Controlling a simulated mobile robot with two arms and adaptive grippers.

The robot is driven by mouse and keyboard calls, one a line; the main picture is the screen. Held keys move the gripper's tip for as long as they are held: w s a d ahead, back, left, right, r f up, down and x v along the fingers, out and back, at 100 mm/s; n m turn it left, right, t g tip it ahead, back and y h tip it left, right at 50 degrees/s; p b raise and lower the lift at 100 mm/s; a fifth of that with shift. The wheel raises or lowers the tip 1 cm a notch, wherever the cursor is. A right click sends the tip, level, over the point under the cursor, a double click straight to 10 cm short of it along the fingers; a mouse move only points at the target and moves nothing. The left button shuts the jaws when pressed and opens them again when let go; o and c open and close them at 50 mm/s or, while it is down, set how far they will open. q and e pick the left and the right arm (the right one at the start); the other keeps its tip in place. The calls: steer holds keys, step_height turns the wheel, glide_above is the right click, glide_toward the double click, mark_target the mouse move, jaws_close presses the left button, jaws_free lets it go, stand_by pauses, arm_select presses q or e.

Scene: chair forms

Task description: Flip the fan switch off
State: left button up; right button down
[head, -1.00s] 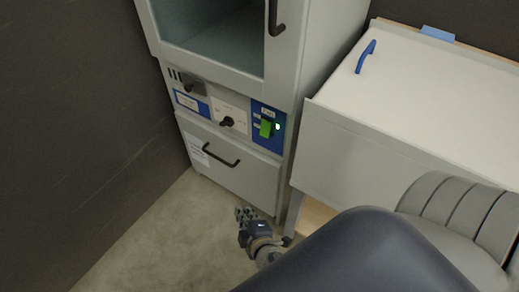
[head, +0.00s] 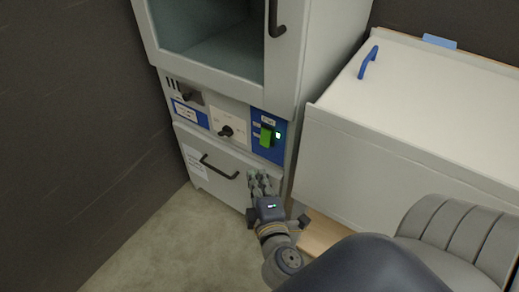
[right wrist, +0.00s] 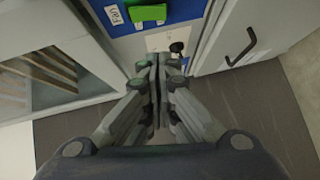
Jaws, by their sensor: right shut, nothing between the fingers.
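The fan switch is a green rocker (head: 266,136) on a blue panel (head: 270,153) at the right of the cabinet's control strip. My right gripper (head: 260,178) is just below the blue panel, in front of the drawer. In the right wrist view my right gripper (right wrist: 158,64) has its fingers together and empty, apart from the switch. My left gripper is not in view.
A black knob (head: 225,131) on a white plate is left of the switch, with another knob (head: 187,96) further left. The drawer handle (head: 219,168) sticks out below. A white-topped bench (head: 430,90) with a blue handle stands at the right. A dark wall is at left.

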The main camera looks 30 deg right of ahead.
mark_target(265, 138)
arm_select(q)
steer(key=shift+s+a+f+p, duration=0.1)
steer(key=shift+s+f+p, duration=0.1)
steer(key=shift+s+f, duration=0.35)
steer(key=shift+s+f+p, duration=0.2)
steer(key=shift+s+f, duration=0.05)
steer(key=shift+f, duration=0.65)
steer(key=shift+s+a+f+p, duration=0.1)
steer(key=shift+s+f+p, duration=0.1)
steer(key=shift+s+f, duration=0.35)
arm_select(e)
steer(key=s+d+x, duration=0.1)
steer(key=d+x, duration=0.1)
steer(key=x, duration=0.9)
steer(key=shift+d+f, duration=0.2)
steer(key=shift+d, duration=0.15)
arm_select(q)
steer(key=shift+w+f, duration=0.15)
arm_select(e)
steer(key=shift+f, duration=0.1)
